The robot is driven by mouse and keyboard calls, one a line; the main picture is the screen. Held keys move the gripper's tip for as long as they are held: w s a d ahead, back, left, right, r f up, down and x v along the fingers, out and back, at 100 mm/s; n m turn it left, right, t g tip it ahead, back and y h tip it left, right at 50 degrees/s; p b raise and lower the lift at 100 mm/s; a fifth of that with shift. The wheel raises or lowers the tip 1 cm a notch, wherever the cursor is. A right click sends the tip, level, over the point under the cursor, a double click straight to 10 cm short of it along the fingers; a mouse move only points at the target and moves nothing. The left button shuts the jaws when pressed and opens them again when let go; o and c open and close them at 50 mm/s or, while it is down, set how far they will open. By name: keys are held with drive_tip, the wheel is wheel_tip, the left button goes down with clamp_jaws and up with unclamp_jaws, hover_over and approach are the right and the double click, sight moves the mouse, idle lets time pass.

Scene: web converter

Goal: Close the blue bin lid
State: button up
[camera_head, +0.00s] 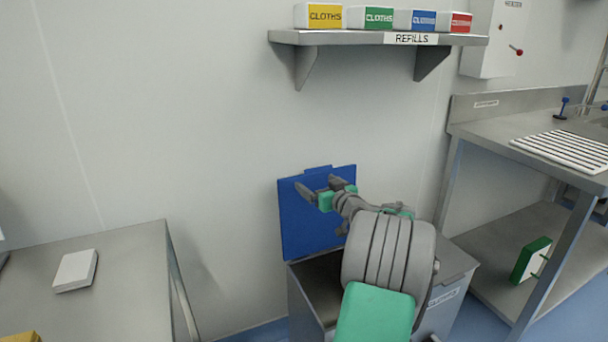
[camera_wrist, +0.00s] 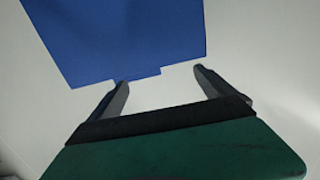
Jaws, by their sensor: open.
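The blue lid (camera_head: 300,232) stands open and nearly upright behind a grey metal bin (camera_head: 303,305), close to the wall. The bin's dark opening shows in part; my arm hides much of the rest. My gripper (camera_head: 318,188) is open and empty in front of the lid's upper part. In the wrist view the lid (camera_wrist: 120,35) fills the upper left, its tabbed edge close to the left fingertip of my gripper (camera_wrist: 160,76). I cannot tell whether that fingertip touches the lid. The right fingertip is over bare wall.
A steel table (camera_head: 130,265) with a white box (camera_head: 76,270) stands at the left. A steel bench (camera_head: 485,128) with a lower shelf stands at the right. A wall shelf (camera_head: 345,38) with several cloth boxes is above the lid. Bare wall lies left of the lid.

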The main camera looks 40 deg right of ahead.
sight(319, 168)
drive_tip(key=shift+o, duration=0.4)
drive_tip(key=shift+m+t+h, duration=0.3)
drive_tip(key=shift+t+h, duration=0.2)
drive_tip(key=shift+h, duration=0.1)
drive_tip(key=d, duration=0.1)
drive_tip(key=s+d, duration=0.1)
drive_tip(key=d, duration=0.2)
drive_tip(key=shift+s+d+r, duration=0.35)
drive_tip(key=shift+d, duration=0.05)
drive_tip(key=x, duration=0.7)
drive_tip(key=shift+w+a+b, duration=0.25)
drive_tip(key=shift+w+b, duration=0.05)
drive_tip(key=shift+c, duration=0.3)
drive_tip(key=c, duration=1.7)
